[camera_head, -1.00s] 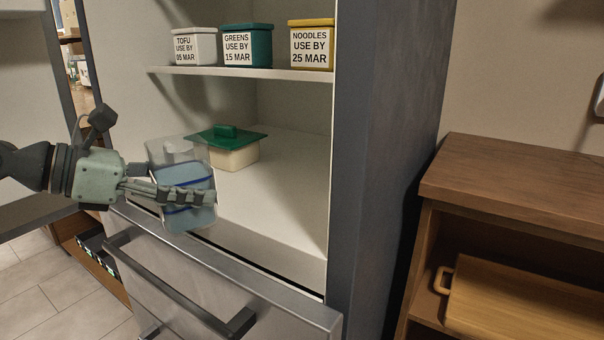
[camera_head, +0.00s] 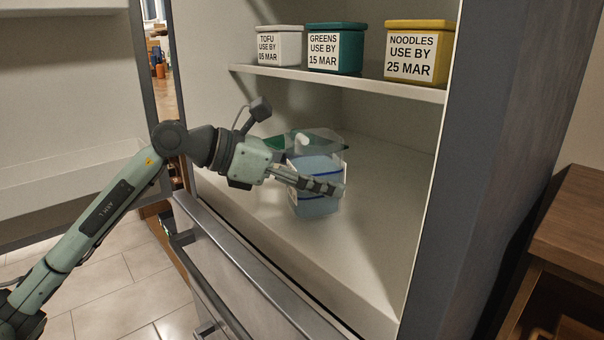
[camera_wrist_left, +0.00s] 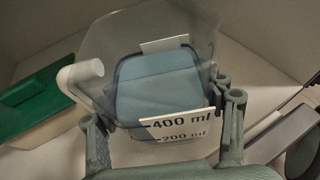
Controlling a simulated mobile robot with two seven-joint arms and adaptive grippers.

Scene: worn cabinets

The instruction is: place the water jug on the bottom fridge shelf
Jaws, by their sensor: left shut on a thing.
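The water jug (camera_head: 318,170) is a clear jug with blue water, in the head view at the middle of the fridge's lower compartment. In the left wrist view the jug (camera_wrist_left: 155,85) shows its 400 ml and 200 ml marks and a white handle at its left. My left gripper (camera_head: 335,188) is shut on the jug, with a finger across its near side. The jug is upright, over the bottom fridge shelf (camera_head: 370,225); I cannot tell whether its base touches it. My right gripper is not in view.
A green-lidded container (camera_head: 278,143) stands behind the jug, partly hidden. Tofu (camera_head: 279,45), greens (camera_head: 336,47) and noodles (camera_head: 418,51) boxes stand on the shelf above (camera_head: 340,82). The bottom shelf is clear to the jug's right. The fridge door (camera_head: 70,110) stands open at left.

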